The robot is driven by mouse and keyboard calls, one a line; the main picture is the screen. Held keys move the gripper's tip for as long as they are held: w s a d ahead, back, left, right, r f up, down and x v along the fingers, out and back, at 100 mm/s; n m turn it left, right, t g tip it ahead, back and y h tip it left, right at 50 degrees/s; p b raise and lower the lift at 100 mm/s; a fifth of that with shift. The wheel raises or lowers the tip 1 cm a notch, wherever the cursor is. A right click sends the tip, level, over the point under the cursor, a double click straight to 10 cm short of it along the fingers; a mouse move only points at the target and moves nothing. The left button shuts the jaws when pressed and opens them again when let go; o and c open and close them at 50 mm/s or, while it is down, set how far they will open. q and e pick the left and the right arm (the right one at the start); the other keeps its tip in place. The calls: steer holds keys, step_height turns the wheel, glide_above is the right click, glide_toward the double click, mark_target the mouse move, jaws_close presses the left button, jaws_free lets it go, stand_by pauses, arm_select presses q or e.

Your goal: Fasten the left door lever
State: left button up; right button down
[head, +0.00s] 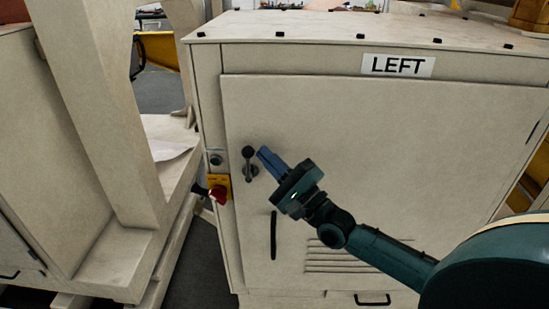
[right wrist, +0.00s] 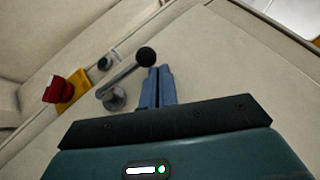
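The left door lever (head: 249,166) is a dark grey handle with a black ball knob, mounted near the left edge of the beige cabinet door (head: 350,150) under a "LEFT" label (head: 398,66). In the head view its knob stands above its pivot. The right wrist view shows the whole lever (right wrist: 122,76), from round base to knob. My right gripper (head: 262,152) has blue fingers, together and empty, just right of the knob. In the right wrist view the fingertips (right wrist: 157,70) are close beside the knob; contact cannot be told. My left gripper is not in view.
A red knob on a yellow plate (head: 219,190) sits on the cabinet frame, left and below the lever. A black vertical handle (head: 273,235) and vent slots are lower on the door. A beige frame stands at left.

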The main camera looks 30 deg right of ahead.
steer(key=shift+a+r, duration=0.2)
steer(key=shift+r, duration=0.2)
stand_by(0.4)
steer(key=shift+f, duration=0.1)
